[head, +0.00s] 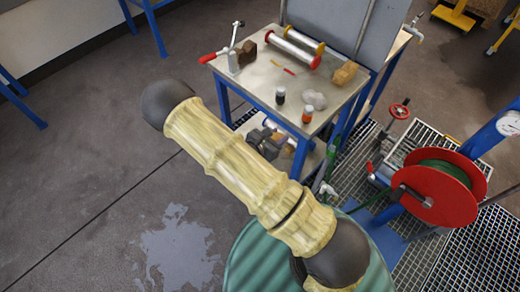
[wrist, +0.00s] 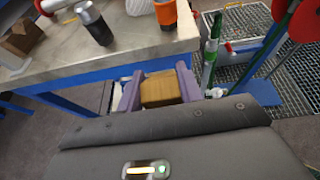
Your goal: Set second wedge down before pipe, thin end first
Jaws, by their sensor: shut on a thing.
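My gripper (wrist: 158,92) shows in the wrist view, its purple fingers shut on a tan wooden wedge (wrist: 160,90). In the head view I cannot clearly make out the gripper or the held wedge, with my arm across the middle. A grey pipe with red ends (head: 292,48) lies on the tabletop. A tan block (head: 344,73), wedge-like, sits to its right. A dark brown block (head: 247,53) sits at its left end; a brown block shows in the wrist view (wrist: 20,38).
A grey panel (head: 330,25) stands behind. A red hose reel (head: 435,190) is at right.

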